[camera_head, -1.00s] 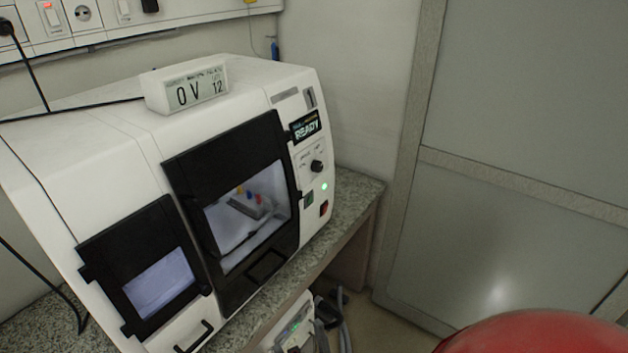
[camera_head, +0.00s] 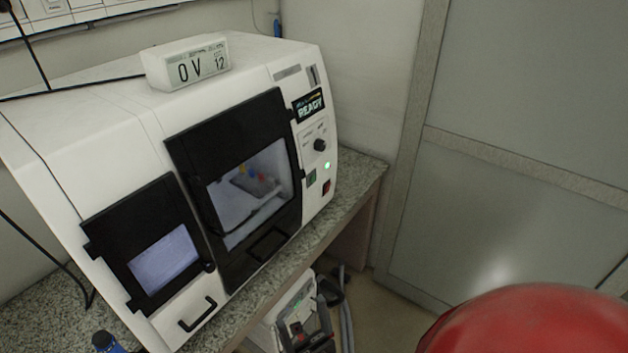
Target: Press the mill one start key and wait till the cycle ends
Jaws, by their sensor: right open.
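The mill (camera_head: 85,135) is a white machine with dark doors on the bench. Its small display (camera_head: 309,106) reads READY. Below it are a black knob (camera_head: 319,145), a round green light (camera_head: 327,166), a dark green key (camera_head: 311,177) and a red switch (camera_head: 326,187). No label tells me which is the start key. My left gripper does not show.
A white box showing 0V 12 (camera_head: 187,64) sits on the mill. The granite bench (camera_head: 352,178) ends at the right. A large red rounded thing (camera_head: 530,322) fills the lower right. A blue object (camera_head: 107,343) shows at the lower left. Grey panels (camera_head: 520,90) stand at the right.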

